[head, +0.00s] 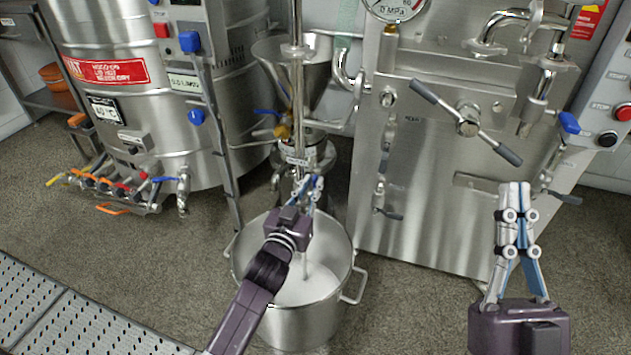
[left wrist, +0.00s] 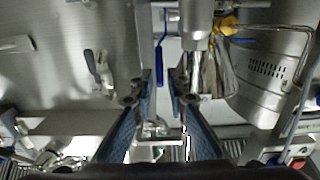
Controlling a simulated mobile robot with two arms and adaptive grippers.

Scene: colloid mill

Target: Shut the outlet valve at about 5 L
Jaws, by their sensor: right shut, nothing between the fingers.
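A steel pot (head: 312,322) stands on the floor under the mill's outlet, with white liquid (head: 305,291) inside. A pale stream (head: 304,262) runs down into it. My left gripper (head: 311,184) is in front of the mill's lower outlet, above the pot, and hides the outlet valve in the head view. In the left wrist view its fingers (left wrist: 160,90) are apart, with a long blue lever (left wrist: 163,62) beyond the gap; I cannot tell whether they touch it. My right gripper (head: 515,190) is shut and empty, at the right. I cannot read the litre level.
A brass valve with a blue handle (head: 268,111) sits beside the hopper (head: 300,75). A steel tank (head: 150,110) with several small valves stands at left. A steel machine (head: 420,170) with a two-armed handle (head: 466,120) stands at right.

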